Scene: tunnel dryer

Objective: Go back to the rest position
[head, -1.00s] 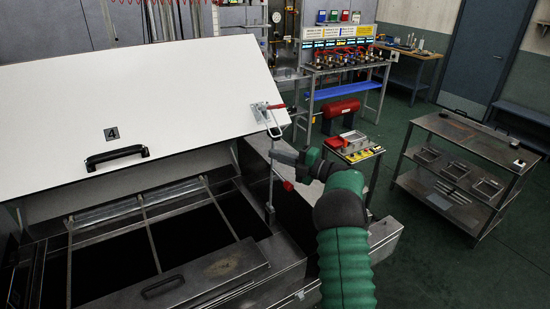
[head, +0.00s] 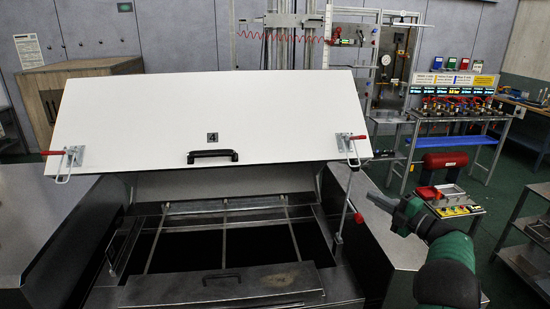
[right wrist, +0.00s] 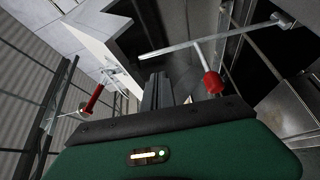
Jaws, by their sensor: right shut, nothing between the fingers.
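My right gripper (head: 380,202) is shut and empty, to the right of the dryer's open lid and a little above the side ledge. In the right wrist view its fingers (right wrist: 158,92) are together. A thin metal prop rod (head: 346,205) with a red knob (head: 358,217) stands just left of the gripper; a gap shows between them. In the right wrist view the red knob (right wrist: 213,83) is to the right of the fingers. The white lid (head: 130,115), marked 4, is raised over the dark dryer opening. My left gripper is not in view.
Red-handled clamps sit on the lid's left corner (head: 65,160) and right corner (head: 350,147). A small cart with a yellow control panel (head: 460,211) stands beyond my right arm. A valve bench (head: 455,110) is at the back right. Green floor lies between them.

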